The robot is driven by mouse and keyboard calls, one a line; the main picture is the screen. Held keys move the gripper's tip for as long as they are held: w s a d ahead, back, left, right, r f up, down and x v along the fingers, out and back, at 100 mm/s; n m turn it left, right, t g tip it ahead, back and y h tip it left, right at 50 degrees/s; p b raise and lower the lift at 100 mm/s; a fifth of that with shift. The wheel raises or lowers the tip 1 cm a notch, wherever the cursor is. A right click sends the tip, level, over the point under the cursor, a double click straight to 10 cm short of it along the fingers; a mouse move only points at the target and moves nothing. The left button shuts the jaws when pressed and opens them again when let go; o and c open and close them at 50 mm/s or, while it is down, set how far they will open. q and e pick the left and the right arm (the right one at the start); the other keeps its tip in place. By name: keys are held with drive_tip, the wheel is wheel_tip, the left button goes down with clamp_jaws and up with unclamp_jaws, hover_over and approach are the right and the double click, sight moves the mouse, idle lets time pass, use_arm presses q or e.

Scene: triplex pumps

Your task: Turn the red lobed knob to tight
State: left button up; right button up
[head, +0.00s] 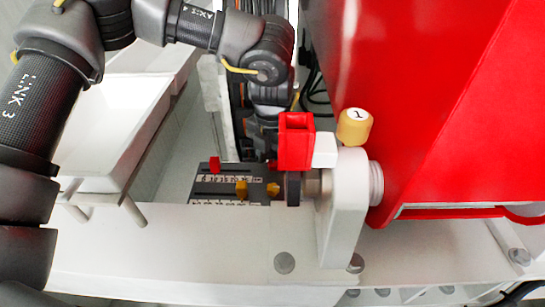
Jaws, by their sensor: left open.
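A red, box-shaped piece (297,141) with a hollow top sits beside a white block (325,149) at the upper end of a white upright bracket (345,210). It is the largest red fitting here, but I cannot make out lobes on it. A dark round disc (292,188) is below it. My left gripper (268,140) points down just left of and behind the red piece. It is open, but its fingertips are mostly hidden, and I cannot tell whether it touches anything. My right gripper is out of view.
A yellow knob (354,127) marked 1 stands right of the white block. A grey scale panel (225,180) has small red and yellow sliders. A white trough (110,120) is at left, a big red housing (430,90) at right. The white front beam (170,240) is largely clear.

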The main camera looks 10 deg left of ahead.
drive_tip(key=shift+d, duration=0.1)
use_arm(q)
drive_tip(key=c, duration=1)
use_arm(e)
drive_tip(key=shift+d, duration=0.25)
use_arm(q)
drive_tip(key=m+p, duration=0.1)
drive_tip(key=m, duration=0.7)
drive_tip(key=shift+w, duration=0.1)
drive_tip(key=m+p, duration=0.1)
drive_tip(key=m, duration=0.4)
drive_tip(key=shift+w, duration=0.1)
drive_tip(key=m, duration=0.4)
drive_tip(key=shift+m, duration=0.4)
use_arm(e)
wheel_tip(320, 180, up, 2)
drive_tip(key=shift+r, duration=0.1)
